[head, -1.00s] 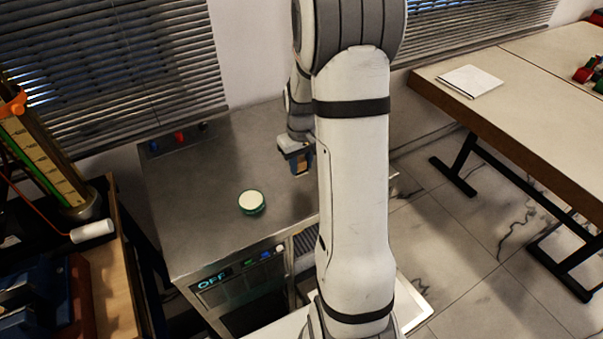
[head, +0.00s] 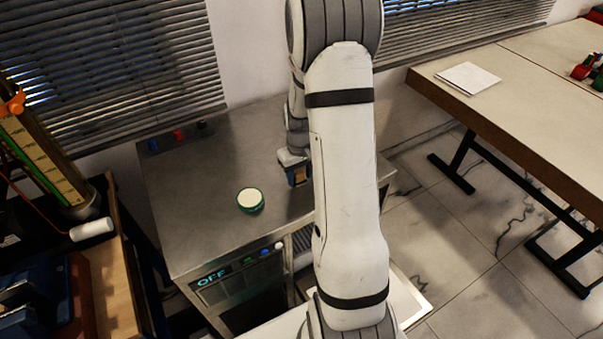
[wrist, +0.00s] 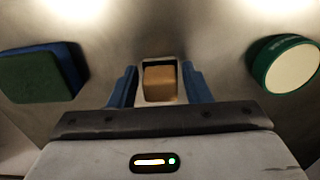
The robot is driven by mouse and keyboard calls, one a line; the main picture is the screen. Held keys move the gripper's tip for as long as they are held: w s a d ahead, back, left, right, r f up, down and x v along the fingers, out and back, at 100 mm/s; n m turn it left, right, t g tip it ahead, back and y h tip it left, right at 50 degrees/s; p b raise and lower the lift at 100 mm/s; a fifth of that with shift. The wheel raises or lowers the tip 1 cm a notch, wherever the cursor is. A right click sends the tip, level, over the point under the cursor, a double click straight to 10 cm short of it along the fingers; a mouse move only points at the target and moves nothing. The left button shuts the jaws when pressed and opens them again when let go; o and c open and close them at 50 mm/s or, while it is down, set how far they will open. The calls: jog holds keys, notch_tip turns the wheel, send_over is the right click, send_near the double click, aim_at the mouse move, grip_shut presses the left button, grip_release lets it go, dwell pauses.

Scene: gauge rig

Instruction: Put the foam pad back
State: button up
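A small tan block (wrist: 159,84), which I take for the foam pad, sits between the blue fingers of my gripper (wrist: 160,88) in the wrist view. In the head view my gripper (head: 297,174) is low over the right part of the metal bench (head: 205,235), with a tan patch between its fingers. The tan patch moves with the gripper, so it appears held. A pale, roughly square border shows around the block in the wrist view; I cannot tell whether the block touches the bench.
A round green tin with a white top (head: 250,200) stands on the bench, right of my gripper in the wrist view (wrist: 288,65). A green and blue pad (wrist: 42,73) lies on the other side. A table (head: 520,115) stands at the right.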

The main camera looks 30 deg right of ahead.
aim_at(300, 173)
jog(key=shift+o, duration=0.6)
jog(key=shift+r+p, duration=0.3)
notch_tip(300, 173, up, 11)
jog(key=b, duration=0.1)
jog(key=s+a+r+t, duration=0.1)
jog(key=s+a+r, duration=0.4)
jog(key=s+a, duration=0.2)
jog(key=s+a+r+t, duration=0.2)
jog(key=s+a+r, duration=0.3)
jog(key=s, duration=0.7)
jog(key=shift+a, duration=0.9)
jog(key=shift+w+r, duration=0.1)
